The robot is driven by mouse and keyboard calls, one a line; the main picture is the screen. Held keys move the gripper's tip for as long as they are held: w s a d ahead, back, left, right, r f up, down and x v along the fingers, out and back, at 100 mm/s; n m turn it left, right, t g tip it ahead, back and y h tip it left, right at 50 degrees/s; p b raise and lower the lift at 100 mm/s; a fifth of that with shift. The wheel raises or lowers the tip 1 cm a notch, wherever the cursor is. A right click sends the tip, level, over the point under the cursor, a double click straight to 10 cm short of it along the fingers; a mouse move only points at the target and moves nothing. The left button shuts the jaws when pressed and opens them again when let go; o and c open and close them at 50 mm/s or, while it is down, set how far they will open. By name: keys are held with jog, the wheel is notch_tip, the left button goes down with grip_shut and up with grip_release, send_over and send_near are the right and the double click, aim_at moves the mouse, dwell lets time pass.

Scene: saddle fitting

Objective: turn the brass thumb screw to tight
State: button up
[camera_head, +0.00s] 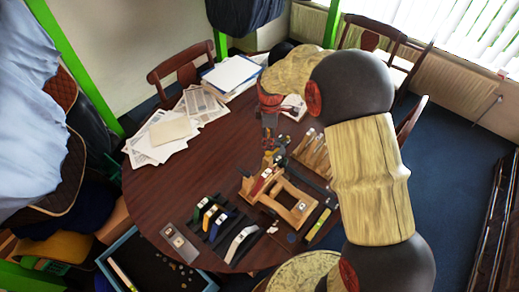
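A wooden frame-like fixture (296,212) stands on the round dark wooden table (150,197), right of the table's middle. A small red and white piece sits on its upper left part. My gripper (271,148) points down just above and behind the fixture's far end. Its fingers are small and dark against the clutter, so I cannot tell whether they are open or shut, or whether they touch anything. The brass thumb screw cannot be made out; it is too small or hidden at the gripper.
Dark holders with coloured pieces (213,217) and a curved white-faced piece (241,243) stand left of the fixture. A rack of wooden-handled tools (313,152) is close right of my gripper. Papers (172,128) cover the table's far left. A blue-rimmed tray (112,262) is at lower left.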

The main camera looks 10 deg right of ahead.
aim_at(268, 153)
jog(key=shift+n, duration=0.3)
jog(key=shift+f, duration=0.25)
notch_tip(268, 153, down, 7)
jog(key=shift+d+f+b, duration=0.1)
jog(key=shift+f+b, duration=0.1)
jog(key=shift+b, duration=0.25)
jog(key=shift+c, duration=0.7)
jog(key=c, duration=0.7)
grip_shut()
